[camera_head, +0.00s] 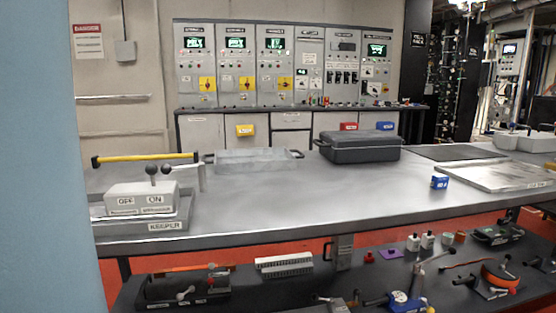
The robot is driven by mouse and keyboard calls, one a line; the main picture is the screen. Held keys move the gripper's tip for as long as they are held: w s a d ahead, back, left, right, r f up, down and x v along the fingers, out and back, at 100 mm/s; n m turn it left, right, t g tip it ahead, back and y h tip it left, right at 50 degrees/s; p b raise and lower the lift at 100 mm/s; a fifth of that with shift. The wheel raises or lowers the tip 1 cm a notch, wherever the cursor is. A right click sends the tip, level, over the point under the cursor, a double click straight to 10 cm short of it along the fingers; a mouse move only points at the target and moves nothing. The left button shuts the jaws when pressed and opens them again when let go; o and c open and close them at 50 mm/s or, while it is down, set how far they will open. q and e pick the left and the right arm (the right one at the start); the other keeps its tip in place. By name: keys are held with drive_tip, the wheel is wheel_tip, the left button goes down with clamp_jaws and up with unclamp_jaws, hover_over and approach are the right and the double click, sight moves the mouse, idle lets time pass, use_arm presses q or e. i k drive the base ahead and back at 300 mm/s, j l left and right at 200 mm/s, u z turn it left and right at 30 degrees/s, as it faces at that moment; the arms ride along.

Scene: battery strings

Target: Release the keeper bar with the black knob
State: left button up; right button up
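A grey switch box (140,195) labelled OFF and ON sits at the left end of the metal workbench. It rests in a grey base (185,215) whose front carries a KEEPER label (166,226). Two black round knobs show above the box, one at the left (152,170) and one at the right (166,170), on short stems. A yellow bar (145,158) with black ends lies level behind and above them. A light metal bracket (202,178) stands at its right end. I cannot tell which part is the keeper bar. Neither gripper is in view.
A clear tray (255,162) and a closed dark case (360,150) stand along the bench's back edge. The bench's middle is clear. A lower shelf holds several tools. A blue surface (40,200) fills the left side.

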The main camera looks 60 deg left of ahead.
sight(166, 169)
drive_tip(key=u, duration=2.35)
drive_tip(key=i+l+u, duration=0.25)
drive_tip(key=l, duration=0.35)
drive_tip(key=l+u, duration=0.2)
drive_tip(key=l, duration=0.4)
drive_tip(key=l+u, duration=0.25)
drive_tip(key=l, duration=0.4)
